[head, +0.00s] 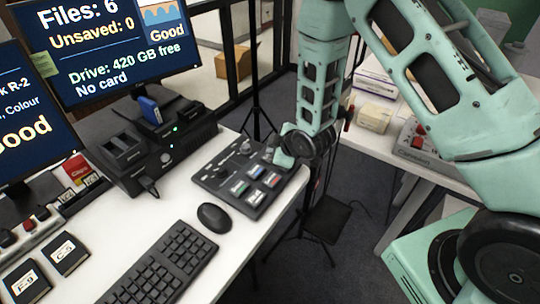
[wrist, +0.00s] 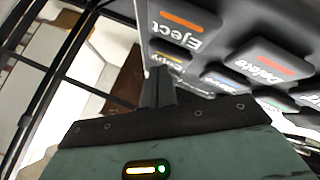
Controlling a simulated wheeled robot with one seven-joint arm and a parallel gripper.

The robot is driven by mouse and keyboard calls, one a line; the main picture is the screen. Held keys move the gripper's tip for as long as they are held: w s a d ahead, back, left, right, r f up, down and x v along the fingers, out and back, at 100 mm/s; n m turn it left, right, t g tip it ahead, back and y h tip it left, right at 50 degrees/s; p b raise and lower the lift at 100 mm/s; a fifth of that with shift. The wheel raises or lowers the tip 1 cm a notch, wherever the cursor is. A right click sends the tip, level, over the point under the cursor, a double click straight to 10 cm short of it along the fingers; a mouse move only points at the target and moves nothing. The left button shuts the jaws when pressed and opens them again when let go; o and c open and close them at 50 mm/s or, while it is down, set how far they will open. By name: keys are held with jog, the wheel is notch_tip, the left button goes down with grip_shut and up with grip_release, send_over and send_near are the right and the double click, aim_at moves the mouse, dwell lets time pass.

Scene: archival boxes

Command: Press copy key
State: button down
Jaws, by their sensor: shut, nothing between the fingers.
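The key panel (head: 245,178) is a dark grey box on the white desk in the head view, with keys striped green, blue and red and a jog knob. My gripper (head: 281,158) is at its far right edge. In the wrist view my gripper (wrist: 160,76) is shut and empty, its tips beside the orange-striped Eject key (wrist: 180,30). A red-striped Delete key (wrist: 265,62) is to the right. A blue-striped key (wrist: 222,80) lies behind, its label too slanted to read.
A mouse (head: 214,217) and keyboard (head: 160,266) lie in front of the panel. A tripod (head: 258,110) stands behind the desk's far edge.

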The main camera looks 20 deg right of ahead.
jog(key=shift+f+b, duration=0.35)
jog(key=shift+f, duration=0.1)
dwell(0.5)
jog(key=shift+r, duration=0.15)
jog(key=shift+r+p, duration=0.55)
jog(key=shift+r, duration=0.2)
jog(key=shift+r+p, duration=1.75)
jog(key=shift+r, duration=0.85)
jog(key=shift+f, duration=0.1)
